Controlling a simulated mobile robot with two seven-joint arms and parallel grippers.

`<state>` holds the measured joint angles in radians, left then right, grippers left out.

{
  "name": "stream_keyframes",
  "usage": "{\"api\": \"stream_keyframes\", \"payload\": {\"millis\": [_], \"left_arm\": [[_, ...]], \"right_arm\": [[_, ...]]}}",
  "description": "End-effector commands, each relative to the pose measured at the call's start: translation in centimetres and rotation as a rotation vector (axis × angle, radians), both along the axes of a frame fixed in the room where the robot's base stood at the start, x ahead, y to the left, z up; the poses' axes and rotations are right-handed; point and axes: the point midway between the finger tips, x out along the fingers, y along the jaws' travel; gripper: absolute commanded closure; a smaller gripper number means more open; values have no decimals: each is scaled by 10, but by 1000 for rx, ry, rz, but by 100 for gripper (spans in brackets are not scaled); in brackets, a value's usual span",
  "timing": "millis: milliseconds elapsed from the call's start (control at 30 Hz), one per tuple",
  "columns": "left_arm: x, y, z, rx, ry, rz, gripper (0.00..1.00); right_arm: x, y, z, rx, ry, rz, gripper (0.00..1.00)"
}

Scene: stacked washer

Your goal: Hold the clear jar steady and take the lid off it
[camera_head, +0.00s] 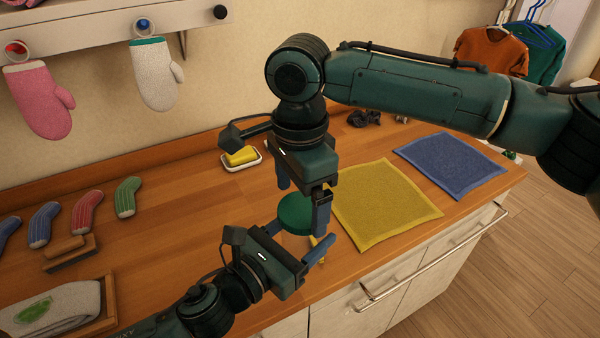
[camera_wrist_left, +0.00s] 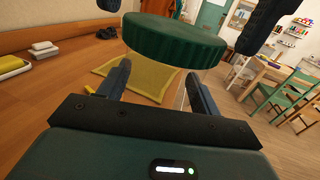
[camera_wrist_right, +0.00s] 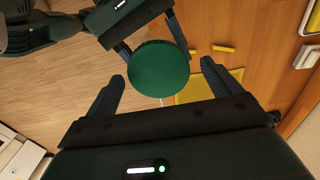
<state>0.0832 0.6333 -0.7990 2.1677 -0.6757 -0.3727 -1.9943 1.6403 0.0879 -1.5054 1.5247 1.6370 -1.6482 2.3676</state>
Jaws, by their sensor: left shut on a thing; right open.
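The clear jar (camera_wrist_left: 160,88) is see-through and shows only faintly in the left wrist view, below its round green lid (camera_wrist_left: 175,40). In the head view the lid (camera_head: 296,214) sits between my two grippers, near the counter's front edge. My left gripper (camera_head: 297,240) is shut on the jar from the front left, below the lid. My right gripper (camera_head: 303,203) is open and points down over the lid from above. In the right wrist view the lid (camera_wrist_right: 159,68) lies between and beyond the open fingers. Most of the jar is hidden.
A yellow mat (camera_head: 387,203) and a blue mat (camera_head: 451,165) lie right of the jar. A soap dish (camera_head: 241,164) with a yellow bar stands behind. Several socks, a wooden brush (camera_head: 69,250) and a towel tray (camera_head: 106,305) are at left. Mitts hang above.

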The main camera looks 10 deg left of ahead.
Motion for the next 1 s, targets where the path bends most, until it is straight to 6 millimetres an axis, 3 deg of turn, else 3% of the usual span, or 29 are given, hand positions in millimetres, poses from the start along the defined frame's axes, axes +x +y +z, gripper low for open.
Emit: {"api": "stream_keyframes", "payload": {"millis": [133, 433, 1000], "left_arm": [[0, 0, 0, -1, -1, 0, 99], [0, 0, 0, -1, -1, 0, 99], [-1, -1, 0, -1, -1, -5, 99]], "right_arm": [[0, 0, -10, 0, 0, 0, 10], [0, 0, -12, 1, 1, 1, 11], [1, 0, -11, 3, -3, 0, 56]]}}
